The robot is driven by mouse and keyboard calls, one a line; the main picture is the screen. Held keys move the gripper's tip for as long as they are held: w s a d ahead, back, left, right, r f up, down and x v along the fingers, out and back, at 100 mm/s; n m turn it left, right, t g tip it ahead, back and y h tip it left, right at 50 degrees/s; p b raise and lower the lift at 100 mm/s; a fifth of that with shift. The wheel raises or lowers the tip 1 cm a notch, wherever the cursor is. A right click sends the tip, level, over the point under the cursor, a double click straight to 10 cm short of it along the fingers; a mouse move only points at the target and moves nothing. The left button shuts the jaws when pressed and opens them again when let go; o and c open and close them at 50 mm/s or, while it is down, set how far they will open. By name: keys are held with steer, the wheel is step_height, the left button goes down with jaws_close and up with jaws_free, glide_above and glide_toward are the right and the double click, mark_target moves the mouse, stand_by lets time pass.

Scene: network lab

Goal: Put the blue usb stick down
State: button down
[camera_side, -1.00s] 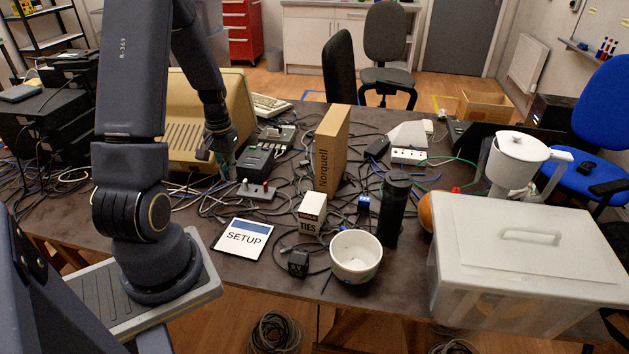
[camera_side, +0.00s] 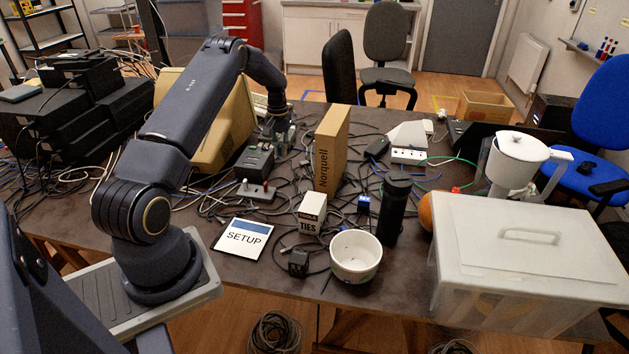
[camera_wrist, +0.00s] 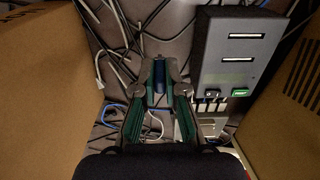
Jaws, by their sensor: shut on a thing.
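The blue usb stick (camera_wrist: 159,76) is upright in the wrist view, held between the fingertips of my gripper (camera_wrist: 158,82). The gripper is shut on it, and its fingers cover part of the stick. A cable-strewn patch of dark table shows around and beyond the stick. I cannot tell how high the stick is above the table. In the side view my gripper (camera_side: 279,138) is at the back of the table, behind the cardboard box's left side and near the slotted device. The stick is too small to make out there.
A grey and black slotted device (camera_wrist: 233,58) stands just right of the stick, with a green stick (camera_wrist: 240,92) at its edge. A tall cardboard box (camera_side: 331,150) stands on one side and a beige monitor (camera_side: 228,125) on the other. Cables cover the table.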

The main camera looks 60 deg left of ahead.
steer(key=w+a+f, duration=0.1)
steer(key=f, duration=0.1)
steer(key=w+f, duration=0.1)
steer(key=w+a+f, duration=0.1)
steer(key=f, duration=0.1)
steer(key=shift+w+a+f, duration=0.35)
steer(key=shift+f, duration=1.5)
steer(key=shift+f, duration=0.15)
steer(key=c, duration=1.2)
jaws_free()
steer(key=shift+c, duration=0.2)
